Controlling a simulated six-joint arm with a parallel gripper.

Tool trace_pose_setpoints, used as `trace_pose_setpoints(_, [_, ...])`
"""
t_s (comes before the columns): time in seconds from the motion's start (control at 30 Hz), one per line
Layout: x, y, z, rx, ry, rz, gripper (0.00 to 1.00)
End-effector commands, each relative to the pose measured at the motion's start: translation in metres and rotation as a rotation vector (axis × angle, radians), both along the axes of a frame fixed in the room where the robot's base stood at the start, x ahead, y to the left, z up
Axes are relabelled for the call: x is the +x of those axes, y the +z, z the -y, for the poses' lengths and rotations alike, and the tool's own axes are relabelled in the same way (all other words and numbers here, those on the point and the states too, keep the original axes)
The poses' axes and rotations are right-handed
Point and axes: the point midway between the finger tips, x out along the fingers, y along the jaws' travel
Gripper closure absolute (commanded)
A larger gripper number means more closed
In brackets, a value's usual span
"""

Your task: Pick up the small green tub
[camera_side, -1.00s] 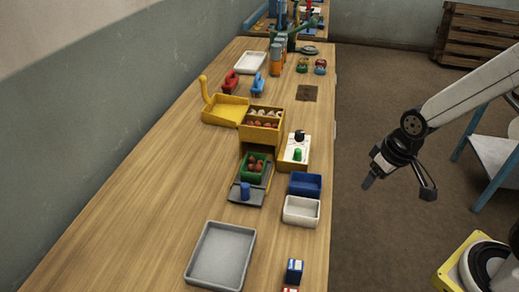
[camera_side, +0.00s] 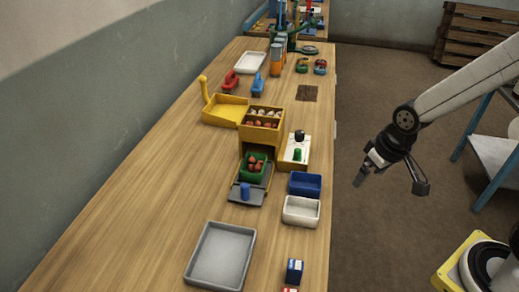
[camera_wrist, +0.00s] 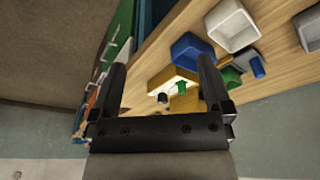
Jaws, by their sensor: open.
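My gripper (camera_side: 359,182) hangs to the right of the bench, over the floor, well apart from the tub. In the wrist view my gripper (camera_wrist: 163,72) has its two fingers spread wide with nothing between them.
A blue bin (camera_side: 305,184) and a white bin (camera_side: 301,211) stand along the bench's right edge, nearest my gripper. A white-topped box (camera_side: 296,148) with black and green knobs is behind them. A grey tray (camera_side: 221,256) lies in front. The left of the bench (camera_side: 150,190) is clear.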

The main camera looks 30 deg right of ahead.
Motion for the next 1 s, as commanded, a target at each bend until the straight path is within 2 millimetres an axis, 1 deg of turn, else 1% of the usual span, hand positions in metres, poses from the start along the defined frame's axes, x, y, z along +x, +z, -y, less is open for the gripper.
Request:
trace_pose_setpoints(0.17, [0.032,0.004,-0.008,0.018,-0.062,-0.021,0.00])
trace_pose_setpoints(0.47, [0.103,0.008,-0.033,0.054,-0.222,-0.072,0.00])
trace_pose_setpoints(0.7, [0.155,0.006,-0.059,0.074,-0.357,-0.113,0.00])
trace_pose_setpoints(1.0, [0.209,-0.003,-0.096,0.087,-0.526,-0.161,0.00])
